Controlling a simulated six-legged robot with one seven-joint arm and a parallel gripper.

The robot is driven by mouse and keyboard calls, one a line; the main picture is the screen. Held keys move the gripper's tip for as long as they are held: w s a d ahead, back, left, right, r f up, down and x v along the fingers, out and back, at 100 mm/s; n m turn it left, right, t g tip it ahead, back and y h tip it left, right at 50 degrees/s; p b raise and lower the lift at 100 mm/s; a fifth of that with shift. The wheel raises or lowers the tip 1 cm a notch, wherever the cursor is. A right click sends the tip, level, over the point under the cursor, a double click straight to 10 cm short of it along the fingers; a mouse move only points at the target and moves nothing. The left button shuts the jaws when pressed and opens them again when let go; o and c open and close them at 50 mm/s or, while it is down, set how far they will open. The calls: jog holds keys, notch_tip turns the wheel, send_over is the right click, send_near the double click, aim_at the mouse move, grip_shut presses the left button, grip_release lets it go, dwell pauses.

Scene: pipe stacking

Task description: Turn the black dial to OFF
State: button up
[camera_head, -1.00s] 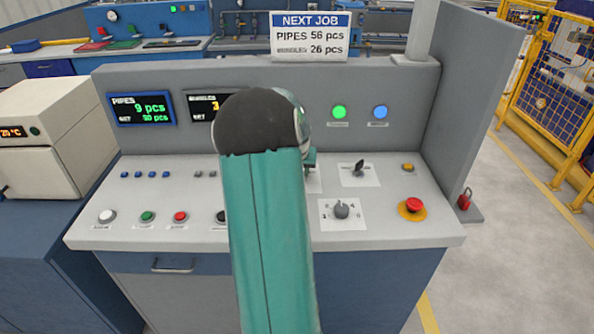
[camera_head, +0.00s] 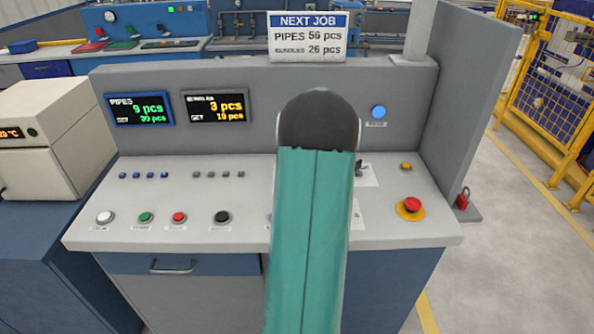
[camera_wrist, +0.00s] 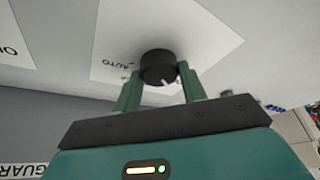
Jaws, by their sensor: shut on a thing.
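The black dial (camera_wrist: 158,66) sits on a white label plate (camera_wrist: 118,47) in the wrist view. The word AUTO is readable beside it, upside down; an OFF mark is not readable. A white pointer line shows on the dial's side nearest my gripper, toward the lower right of the picture. My gripper (camera_wrist: 162,87) has one green finger on each side of the dial and is shut on it.
The grey console (camera_head: 390,234) bears a red emergency button (camera_head: 409,205) at right and push buttons (camera_head: 178,218) at left. Part of a black selector (camera_head: 359,167) shows beside my arm. A raised side wall (camera_head: 470,100) bounds the console's right. The upright panel (camera_head: 250,75) stands behind.

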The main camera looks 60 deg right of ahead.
jog(key=shift+n, duration=0.4)
jog(key=o, duration=1)
jog(key=shift+c, duration=0.2)
jog(key=v, duration=1.4)
jog(key=shift+d, duration=0.2)
